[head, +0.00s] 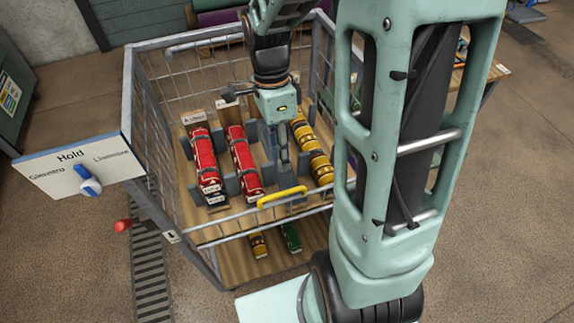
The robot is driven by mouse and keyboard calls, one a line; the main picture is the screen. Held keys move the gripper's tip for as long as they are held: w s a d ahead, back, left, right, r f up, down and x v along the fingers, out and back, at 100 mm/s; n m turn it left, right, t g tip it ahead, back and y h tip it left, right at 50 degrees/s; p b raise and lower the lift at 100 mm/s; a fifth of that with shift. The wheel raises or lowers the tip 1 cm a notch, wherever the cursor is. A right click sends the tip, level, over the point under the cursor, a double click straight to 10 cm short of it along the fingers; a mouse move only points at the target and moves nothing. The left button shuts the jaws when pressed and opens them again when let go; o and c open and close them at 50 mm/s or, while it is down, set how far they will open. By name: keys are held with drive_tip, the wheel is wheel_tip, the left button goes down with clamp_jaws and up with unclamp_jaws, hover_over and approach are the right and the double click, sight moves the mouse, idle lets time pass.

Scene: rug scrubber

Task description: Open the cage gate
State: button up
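The wire-mesh cage (168,205) stands at centre left, with grey bars around a wooden deck. A yellow handle (282,197) sits on the bar along its near side, which seems to be the gate. My gripper (286,182) hangs downward just behind the handle, above or inside the cage. I cannot tell whether it touches the handle, or whether its fingers are apart. A red grip (123,225) sticks out low at the cage's left side. The near side appears closed across the front, and my arm hides the cage's right part.
Red rolls (205,160) and yellow rolls (313,150) lie between grey dividers on the deck. Smaller rolls (259,245) lie on a lower board. A "Hold" sign (70,165) with a blue knob juts out at left. A grate (151,275) lies on the floor.

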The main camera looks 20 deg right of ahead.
sight(284, 192)
drive_tip(key=f, duration=0.3)
drive_tip(key=s+f, duration=0.1)
drive_tip(key=f, duration=0.3)
drive_tip(key=s+f, duration=0.1)
drive_tip(key=f, duration=0.2)
drive_tip(key=shift+f, duration=0.25)
clamp_jaws()
